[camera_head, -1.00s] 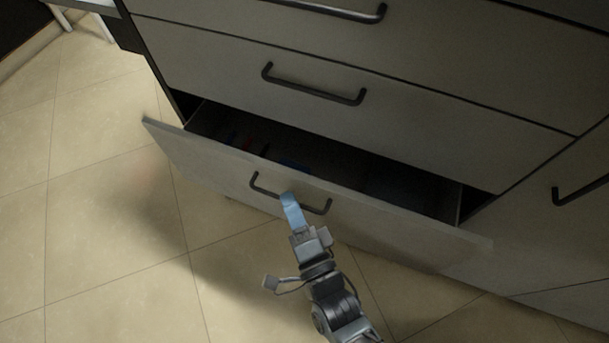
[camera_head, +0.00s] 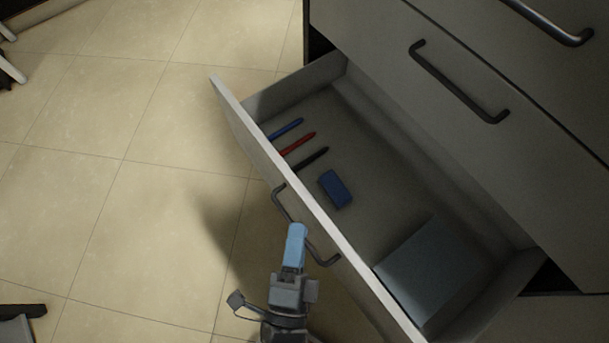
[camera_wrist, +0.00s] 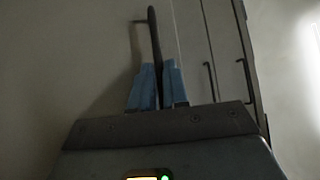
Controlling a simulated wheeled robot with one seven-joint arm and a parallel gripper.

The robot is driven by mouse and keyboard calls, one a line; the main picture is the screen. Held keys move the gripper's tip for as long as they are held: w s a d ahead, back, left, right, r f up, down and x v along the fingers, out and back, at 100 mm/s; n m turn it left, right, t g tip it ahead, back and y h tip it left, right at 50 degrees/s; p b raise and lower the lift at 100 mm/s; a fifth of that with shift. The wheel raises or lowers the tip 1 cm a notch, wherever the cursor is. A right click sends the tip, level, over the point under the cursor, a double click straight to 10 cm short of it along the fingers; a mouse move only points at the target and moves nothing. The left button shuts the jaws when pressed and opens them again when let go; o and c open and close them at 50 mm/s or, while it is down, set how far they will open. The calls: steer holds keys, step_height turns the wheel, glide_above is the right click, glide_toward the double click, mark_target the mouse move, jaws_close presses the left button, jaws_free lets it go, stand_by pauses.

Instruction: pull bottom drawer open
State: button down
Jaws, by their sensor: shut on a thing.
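The bottom drawer (camera_head: 262,150) stands pulled well out of the grey cabinet, its inside in view. Its dark bar handle (camera_head: 282,207) is on the front panel. My gripper (camera_head: 296,235), with blue fingers, is at the middle of this handle. In the wrist view, the two blue fingers (camera_wrist: 157,88) are on either side of the dark handle bar (camera_wrist: 154,40), shut on it. The handle's middle is partly hidden by the fingers in the head view.
Inside the drawer lie a blue pen (camera_head: 286,129), a red pen (camera_head: 299,143), a black pen (camera_head: 311,158), a dark blue block (camera_head: 335,189) and a grey-blue flat item (camera_head: 425,265). The closed drawer above has a handle (camera_head: 458,82). Tiled floor (camera_head: 120,130) at left is clear.

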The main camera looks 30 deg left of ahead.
steer(key=c, duration=1.2)
jaws_free()
steer(key=v, duration=0.8)
